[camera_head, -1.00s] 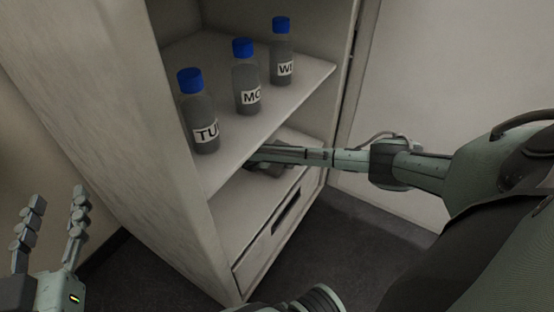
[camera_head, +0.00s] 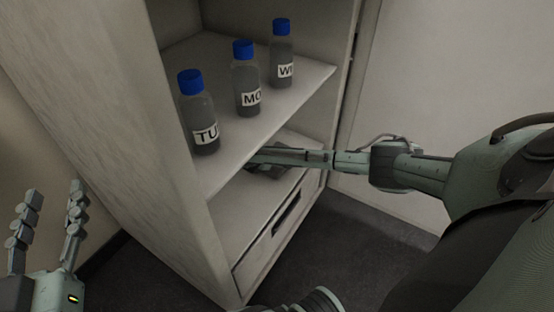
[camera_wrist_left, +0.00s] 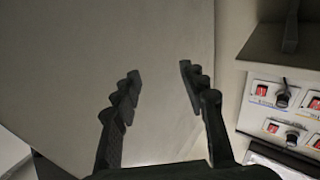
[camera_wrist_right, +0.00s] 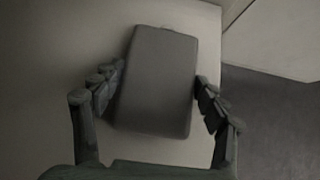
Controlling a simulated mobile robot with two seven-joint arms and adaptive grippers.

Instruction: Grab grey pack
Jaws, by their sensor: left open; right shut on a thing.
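The grey pack (camera_wrist_right: 158,80) lies on a pale shelf in the right wrist view, a dark rounded block. My right gripper (camera_wrist_right: 152,92) has one finger on each side of it and is shut on it. In the head view my right arm reaches into the cabinet's lower compartment; the right gripper (camera_head: 262,158) is partly hidden under the upper shelf, and the pack can hardly be told from it. My left gripper (camera_head: 52,208) is open and empty at the lower left, outside the cabinet; it also shows in the left wrist view (camera_wrist_left: 160,82).
The upper shelf (camera_head: 245,130) holds three blue-capped bottles labelled TU (camera_head: 205,135), MO (camera_head: 248,100) and WE (camera_head: 283,72), just above my right arm. A drawer (camera_head: 270,235) lies below. A panel with red switches (camera_wrist_left: 285,110) stands right in the left wrist view.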

